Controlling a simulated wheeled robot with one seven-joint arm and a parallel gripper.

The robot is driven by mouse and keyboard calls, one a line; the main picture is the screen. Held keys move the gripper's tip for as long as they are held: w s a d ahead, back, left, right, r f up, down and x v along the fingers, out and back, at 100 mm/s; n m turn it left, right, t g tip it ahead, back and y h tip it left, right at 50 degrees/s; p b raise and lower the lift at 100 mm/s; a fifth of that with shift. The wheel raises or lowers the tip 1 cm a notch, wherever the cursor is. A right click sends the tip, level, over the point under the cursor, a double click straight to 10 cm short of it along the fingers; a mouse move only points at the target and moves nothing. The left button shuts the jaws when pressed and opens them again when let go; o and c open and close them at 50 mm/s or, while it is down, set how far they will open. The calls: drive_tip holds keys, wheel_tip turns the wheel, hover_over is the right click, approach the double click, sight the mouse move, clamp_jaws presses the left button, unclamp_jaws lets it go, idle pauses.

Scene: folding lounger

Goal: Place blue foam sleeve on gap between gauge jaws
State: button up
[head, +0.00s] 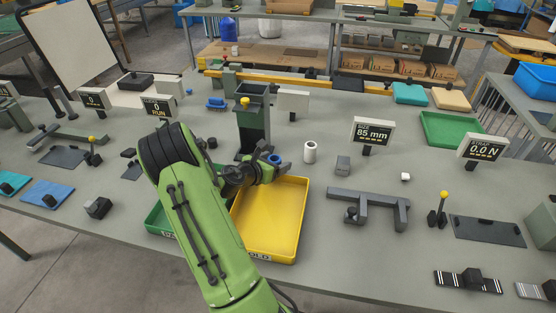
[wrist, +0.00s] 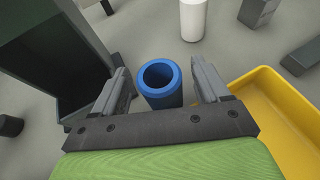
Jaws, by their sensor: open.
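The blue foam sleeve (head: 275,158) is a hollow tube standing upright on the grey table, beside the dark green post. In the wrist view the sleeve (wrist: 162,84) is between the two fingers, with clear space on both sides. My gripper (head: 270,166) is open around the sleeve; the wrist view shows its fingers (wrist: 160,80) apart. The gauge (head: 368,198), a dark grey frame with two jaws and a gap between them, lies on the table to the right. A sign (head: 373,131) reading 85 mm stands behind it.
A white cylinder (head: 310,152) and a grey block (head: 343,165) stand between the sleeve and the gauge. The dark green post (head: 253,125) is close on the left.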

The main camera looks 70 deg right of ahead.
drive_tip(key=p+v, duration=0.1)
drive_tip(key=v, duration=0.9)
drive_tip(key=w+a+r+m+t+y, duration=0.2)
drive_tip(key=a+r+m+y, duration=0.15)
drive_tip(key=a, duration=0.35)
drive_tip(key=w+a+r+m+t+y, duration=0.1)
drive_tip(key=a+r+m+t+y, duration=0.1)
drive_tip(key=a+m, duration=0.4)
drive_tip(key=w+a+r+m+t+y, duration=0.2)
drive_tip(key=a+m, duration=0.1)
drive_tip(key=a, duration=0.6)
drive_tip(key=s+a+r+m+t+y, duration=0.1)
drive_tip(key=a+r+y, duration=0.1)
drive_tip(key=a, duration=0.3)
drive_tip(key=s+a+r+t+y, duration=0.1)
drive_tip(key=s+a+r, duration=0.1)
drive_tip(key=a, duration=0.3)
drive_tip(key=shift+s+r+m+y, duration=0.35)
drive_tip(key=shift+m+t+y, duration=0.4)
drive_tip(key=shift+m+y, duration=0.2)
drive_tip(key=shift+y, duration=0.3)
drive_tip(key=s+a, duration=0.1)
drive_tip(key=a, duration=0.1)
drive_tip(key=s+a+r, duration=0.1)
drive_tip(key=s+a, duration=0.3)
drive_tip(key=shift+s+a+r, duration=0.15)
drive_tip(key=shift+s+r, duration=0.05)
drive_tip(key=shift+r, duration=0.15)
drive_tip(key=shift+c, duration=1.5)
drive_tip(key=shift+w, duration=0.1)
